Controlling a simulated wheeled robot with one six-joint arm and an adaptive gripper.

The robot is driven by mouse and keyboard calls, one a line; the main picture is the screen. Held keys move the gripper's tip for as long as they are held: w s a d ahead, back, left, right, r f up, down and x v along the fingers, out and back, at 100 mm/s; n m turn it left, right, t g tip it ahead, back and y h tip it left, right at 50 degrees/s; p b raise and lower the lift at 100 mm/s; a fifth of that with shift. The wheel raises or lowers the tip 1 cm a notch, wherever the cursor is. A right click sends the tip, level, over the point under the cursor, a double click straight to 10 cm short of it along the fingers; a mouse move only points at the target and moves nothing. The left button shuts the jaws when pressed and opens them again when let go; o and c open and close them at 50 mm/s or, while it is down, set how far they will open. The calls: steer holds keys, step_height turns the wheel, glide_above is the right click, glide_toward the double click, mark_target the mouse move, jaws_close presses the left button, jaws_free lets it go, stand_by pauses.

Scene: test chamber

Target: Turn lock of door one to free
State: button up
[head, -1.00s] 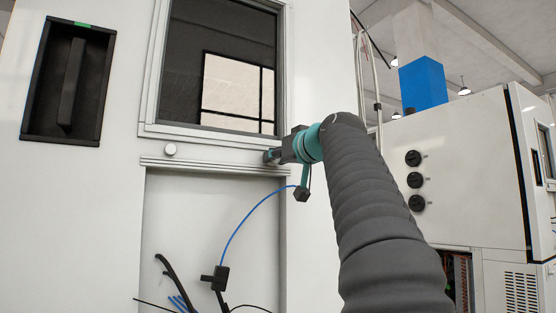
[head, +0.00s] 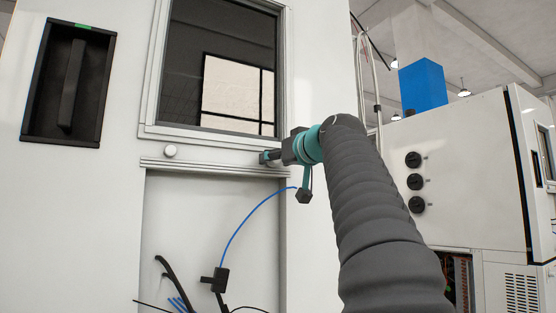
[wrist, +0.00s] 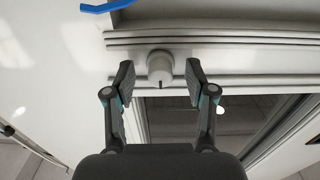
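A round, light grey knob (wrist: 160,67) sits on the metal rail in the wrist view, with a small dark mark on its edge toward the window. My gripper (wrist: 159,73) is open, one finger on each side of this knob, with a visible gap on both sides. In the head view my gripper (head: 264,157) is at the rail under the window's right end and hides this knob. A similar pale knob (head: 170,150) is at the left of the rail. No label shows which is the lock of door one.
A dark window (head: 222,65) is above the rail. A recessed black handle (head: 70,85) with a green mark is at left. A blue cable (head: 242,220) hangs below my gripper. A white cabinet (head: 470,170) with black knobs (head: 413,182) stands at right.

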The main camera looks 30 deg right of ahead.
steer(key=s, duration=1.2)
steer(key=shift+d, duration=0.25)
steer(key=s+a+f+m+g+p, duration=0.15)
steer(key=a+f+g, duration=0.35)
steer(key=f, duration=0.8)
steer(key=a+f+m+g+p, duration=0.15)
steer(key=a+f, duration=0.55)
steer(key=f, duration=0.7)
steer(key=s+a+f+g+p, duration=0.1)
steer(key=s+f+g, duration=0.1)
steer(key=s+f, duration=0.3)
steer(key=s+a+f+n+g+p, duration=0.1)
steer(key=s+f, duration=0.3)
steer(key=f, duration=0.8)
steer(key=s+a+f+n+g+p, duration=0.1)
steer(key=s+a+f+g, duration=0.2)
steer(key=s+f, duration=0.2)
step_height(320, 180, down, 3)
steer(key=shift+s+f+h, duration=0.2)
steer(key=shift+s+h, duration=0.1)
steer(key=shift+s, duration=0.05)
steer(key=shift+a, duration=0.1)
steer(key=shift+c, duration=0.3)
